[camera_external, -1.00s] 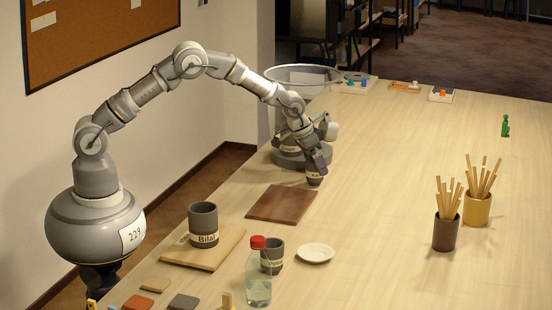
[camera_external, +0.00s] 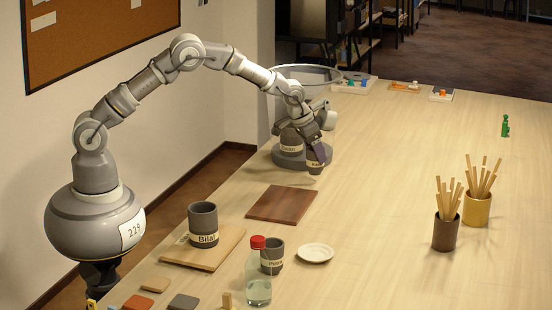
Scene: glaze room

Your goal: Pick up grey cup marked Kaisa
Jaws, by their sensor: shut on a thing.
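My gripper (camera_external: 317,150) is shut on a small grey cup (camera_external: 314,169) at the far left part of the table. The cup has a pale label, too small and partly covered to read surely. The held cup appears slightly above the table, in front of a round grey stand (camera_external: 287,160). Another grey cup (camera_external: 290,137) with a pale label stands on that stand, partly behind my arm. A grey cup marked Bilal (camera_external: 203,222) stands on a light wooden board (camera_external: 175,255). A further labelled grey cup (camera_external: 273,248) stands partly behind a bottle.
A clear bottle with a red cap (camera_external: 258,285) and a white saucer (camera_external: 315,253) are near the front. A brown board (camera_external: 283,204) lies in front of my gripper. Two stick holders, one brown (camera_external: 445,235) and one yellow (camera_external: 476,210), stand right. The table's middle is clear.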

